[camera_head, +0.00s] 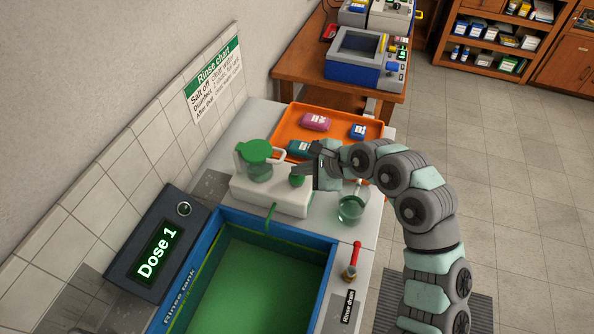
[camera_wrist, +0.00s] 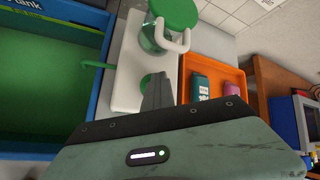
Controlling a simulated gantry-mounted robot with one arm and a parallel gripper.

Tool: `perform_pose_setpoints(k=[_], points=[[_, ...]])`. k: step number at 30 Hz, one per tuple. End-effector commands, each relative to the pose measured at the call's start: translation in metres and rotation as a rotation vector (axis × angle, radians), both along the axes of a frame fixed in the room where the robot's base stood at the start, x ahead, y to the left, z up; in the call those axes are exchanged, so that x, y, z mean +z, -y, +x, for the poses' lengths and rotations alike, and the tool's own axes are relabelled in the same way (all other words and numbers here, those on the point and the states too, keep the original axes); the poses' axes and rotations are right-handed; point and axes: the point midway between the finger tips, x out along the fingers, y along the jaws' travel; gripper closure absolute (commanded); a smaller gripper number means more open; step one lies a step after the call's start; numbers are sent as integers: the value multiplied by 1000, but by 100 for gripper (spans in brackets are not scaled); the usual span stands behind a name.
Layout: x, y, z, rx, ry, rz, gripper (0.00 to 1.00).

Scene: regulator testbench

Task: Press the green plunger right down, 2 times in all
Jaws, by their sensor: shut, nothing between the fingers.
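The green plunger (camera_head: 297,180) stands on the white dispenser base (camera_head: 268,199), right of a clear jar with a green lid (camera_head: 258,151). My gripper (camera_head: 298,170) is shut and empty, with its fingertips at the top of the plunger. In the wrist view the shut fingers (camera_wrist: 159,73) partly cover the green plunger (camera_wrist: 147,81). I cannot tell whether they touch it or how far down it is. A thin green spout (camera_head: 271,216) reaches from the base over the rinse tank. A dark box with a display (camera_head: 157,251) reads "Dose 1".
The blue-rimmed rinse tank (camera_head: 334,262) holds green liquid in front of the base. A glass beaker (camera_head: 351,210) stands right of the base, under my arm. A red-handled valve (camera_head: 354,258) is beside the tank. An orange tray (camera_head: 288,118) with several packets lies behind.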

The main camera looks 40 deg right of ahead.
Motion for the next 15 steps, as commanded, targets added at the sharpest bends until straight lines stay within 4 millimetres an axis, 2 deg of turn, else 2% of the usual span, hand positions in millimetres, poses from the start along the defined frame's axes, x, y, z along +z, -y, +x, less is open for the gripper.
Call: perform_pose_setpoints(k=[8, 15], points=[[0, 0, 0, -1, -2, 0, 100], [13, 1, 0, -1, -1, -1, 100]])
